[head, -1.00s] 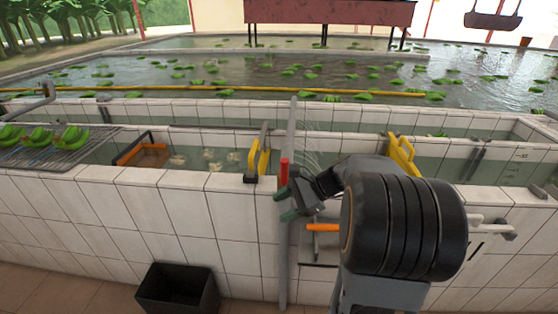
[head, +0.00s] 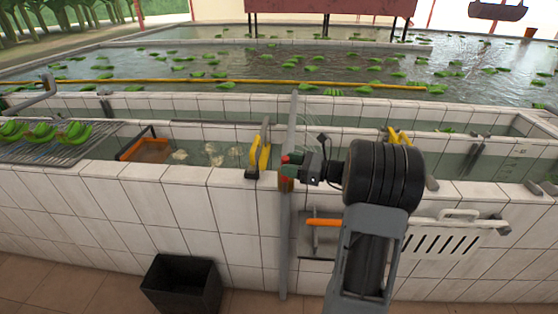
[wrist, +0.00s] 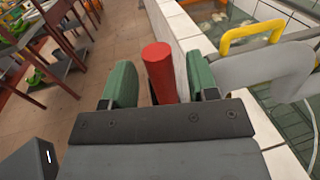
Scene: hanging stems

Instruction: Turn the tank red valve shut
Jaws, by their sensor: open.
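The red valve (wrist: 160,75) shows in the wrist view as a red round-ended bar standing between my two green fingers. My gripper (wrist: 160,85) is open, with one finger on each side of the bar. There is a visible gap on the left; the right finger is close, and I cannot tell whether it touches. In the head view the red valve (head: 285,158) is mostly hidden behind my gripper (head: 290,172), at the grey upright pipe on the front of the tiled tank wall.
An orange-handled lever (head: 322,222) and a white slotted rack (head: 440,240) are on the wall's right part. A yellow-handled item (head: 262,152) sits on the rim just left of the pipe. A black bin (head: 180,285) stands on the floor.

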